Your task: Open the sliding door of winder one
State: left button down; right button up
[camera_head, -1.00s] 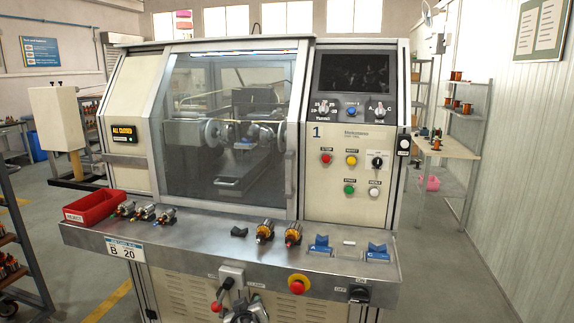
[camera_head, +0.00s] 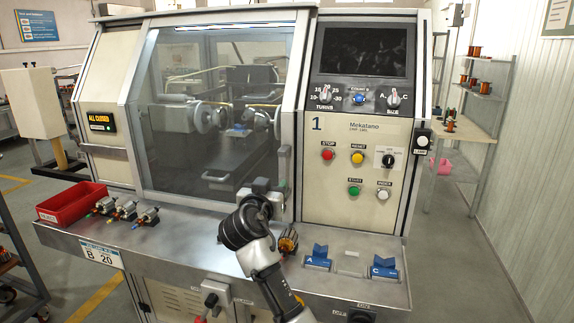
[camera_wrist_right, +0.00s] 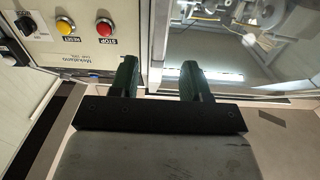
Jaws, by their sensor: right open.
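Winder one (camera_head: 360,160), marked 1, stands in front of me. Its glass sliding door (camera_head: 195,130) is shut, and the display (camera_head: 102,122) on the left panel reads "ALL CLOSED". An upright grey handle (camera_head: 284,162) sits at the door's right edge. My right gripper (camera_head: 268,187) is just below and left of this handle, apart from it as far as I can tell. In the right wrist view its two dark green fingers (camera_wrist_right: 158,76) are open and empty, facing the pale post (camera_wrist_right: 158,40) between door and control panel. My left gripper is out of view.
The ledge (camera_head: 190,235) under the door carries a red bin (camera_head: 72,202), several armatures (camera_head: 125,212) and blue cradles (camera_head: 318,257). One armature (camera_head: 289,240) stands close beside my right wrist. Stop (camera_head: 327,154) and reset (camera_head: 357,158) buttons are right of the handle.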

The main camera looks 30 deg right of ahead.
aim_at(282, 171)
jog(key=p+x, duration=0.1)
jog(key=x, duration=0.1)
jog(key=r+p+x, duration=0.1)
jog(key=x, duration=0.1)
jog(key=shift+w+d, duration=0.15)
jog(key=shift+d, duration=0.05)
jog(key=x, duration=0.2)
jog(key=p+x, duration=0.1)
jog(key=x, duration=0.1)
jog(key=shift+w+d+f, duration=0.1)
jog(key=shift+f, duration=0.2)
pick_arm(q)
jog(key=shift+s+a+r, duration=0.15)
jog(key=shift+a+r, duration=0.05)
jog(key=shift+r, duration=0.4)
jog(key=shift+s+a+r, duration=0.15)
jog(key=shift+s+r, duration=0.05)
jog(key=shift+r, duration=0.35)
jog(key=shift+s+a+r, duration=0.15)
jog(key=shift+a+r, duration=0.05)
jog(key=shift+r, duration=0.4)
pick_arm(e)
jog(key=shift+w+d, duration=0.3)
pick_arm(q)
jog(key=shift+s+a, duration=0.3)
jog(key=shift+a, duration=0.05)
pick_arm(e)
grip_shut()
